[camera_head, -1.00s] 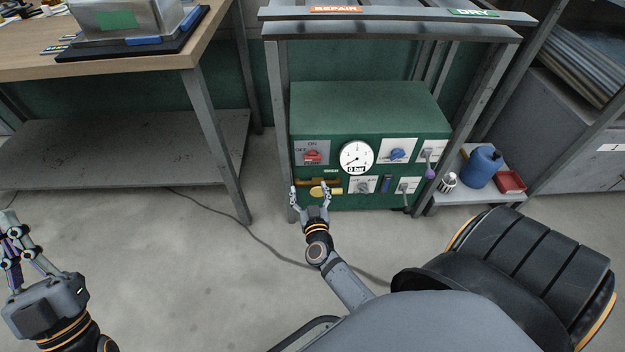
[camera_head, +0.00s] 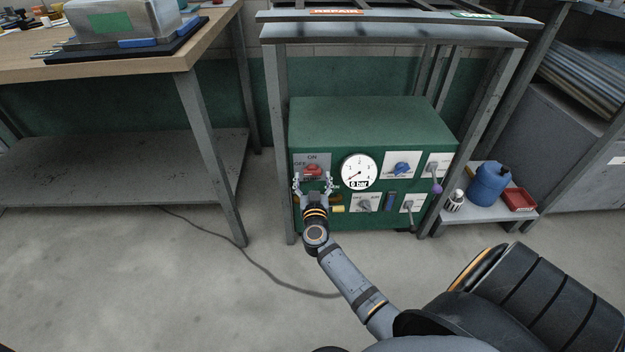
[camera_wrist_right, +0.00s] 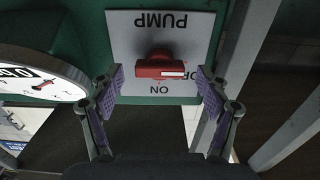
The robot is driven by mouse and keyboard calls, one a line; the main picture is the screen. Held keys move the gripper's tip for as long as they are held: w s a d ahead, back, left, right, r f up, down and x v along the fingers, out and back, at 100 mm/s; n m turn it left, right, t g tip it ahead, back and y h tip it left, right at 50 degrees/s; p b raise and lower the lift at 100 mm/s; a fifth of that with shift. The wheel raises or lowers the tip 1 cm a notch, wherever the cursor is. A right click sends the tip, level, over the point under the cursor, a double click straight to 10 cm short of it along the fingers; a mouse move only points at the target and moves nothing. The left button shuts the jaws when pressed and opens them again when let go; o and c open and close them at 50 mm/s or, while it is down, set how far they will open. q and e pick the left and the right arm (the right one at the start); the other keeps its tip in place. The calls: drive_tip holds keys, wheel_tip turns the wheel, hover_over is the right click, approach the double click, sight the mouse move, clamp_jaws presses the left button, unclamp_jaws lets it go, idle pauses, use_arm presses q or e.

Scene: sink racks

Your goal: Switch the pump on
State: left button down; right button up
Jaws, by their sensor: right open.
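The green pump unit (camera_head: 370,112) stands under the grey rack. Its red pump switch (camera_head: 313,170) sits on a grey plate at the upper left of the front panel, marked ON and OFF. My right gripper (camera_head: 313,183) is open in front of the switch. In the right wrist view, the red knob (camera_wrist_right: 161,69) lies between and beyond the two open fingertips (camera_wrist_right: 160,88), with no contact visible. That view shows the PUMP plate (camera_wrist_right: 160,22) upside down. The gauge (camera_head: 359,172) reads 0 bar. My left gripper is out of the head view.
A blue knob (camera_head: 402,169) and several grey levers are on the panel's right. A rack leg (camera_head: 283,150) stands close left of the switch. A blue can (camera_head: 489,185) and red tray (camera_head: 519,200) sit on a low shelf. A workbench (camera_head: 120,68) is at left; a cable (camera_head: 262,250) crosses the floor.

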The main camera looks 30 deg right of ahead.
drive_tip(key=shift+x, duration=0.85)
drive_tip(key=c, duration=1.2)
drive_tip(key=shift+o, duration=0.2)
